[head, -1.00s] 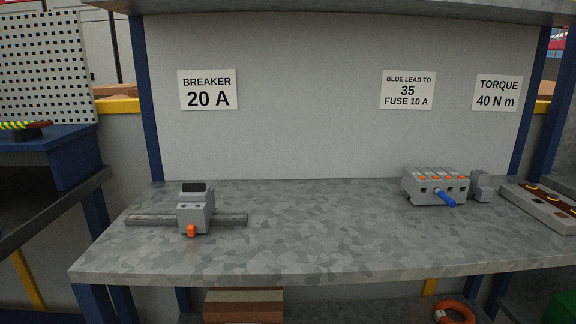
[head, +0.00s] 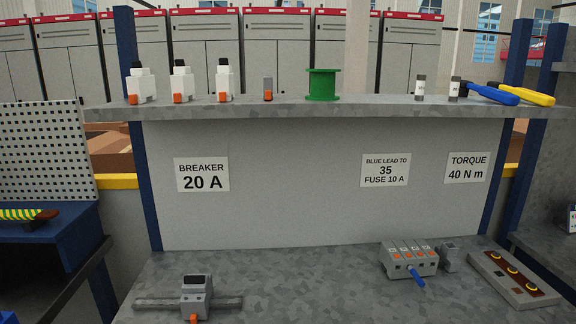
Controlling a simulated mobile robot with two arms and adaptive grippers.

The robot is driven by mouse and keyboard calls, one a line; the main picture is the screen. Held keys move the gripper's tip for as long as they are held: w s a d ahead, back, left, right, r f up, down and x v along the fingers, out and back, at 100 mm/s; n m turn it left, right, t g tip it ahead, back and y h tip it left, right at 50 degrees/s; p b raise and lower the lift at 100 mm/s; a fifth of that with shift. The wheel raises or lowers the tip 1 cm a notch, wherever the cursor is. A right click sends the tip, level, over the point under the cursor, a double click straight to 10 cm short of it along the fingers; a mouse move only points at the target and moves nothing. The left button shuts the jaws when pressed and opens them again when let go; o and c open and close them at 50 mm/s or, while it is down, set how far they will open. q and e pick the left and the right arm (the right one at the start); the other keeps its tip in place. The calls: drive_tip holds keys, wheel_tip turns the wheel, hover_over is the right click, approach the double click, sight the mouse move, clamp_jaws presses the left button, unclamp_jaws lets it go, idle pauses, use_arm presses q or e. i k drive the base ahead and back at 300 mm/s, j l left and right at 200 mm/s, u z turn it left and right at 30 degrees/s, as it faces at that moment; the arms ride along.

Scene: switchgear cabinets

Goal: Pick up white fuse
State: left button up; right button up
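Two small white fuses with dark end caps stand upright on the upper shelf, right of its middle. Neither of my grippers shows in the head view.
On the bench below are a grey breaker (head: 194,297), a terminal block (head: 408,259) with a blue lead, and a busbar panel (head: 514,279).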

sight(421, 78)
drive_tip(key=l, duration=2.15)
drive_tip(key=i+u, duration=0.05)
drive_tip(key=i, duration=0.05)
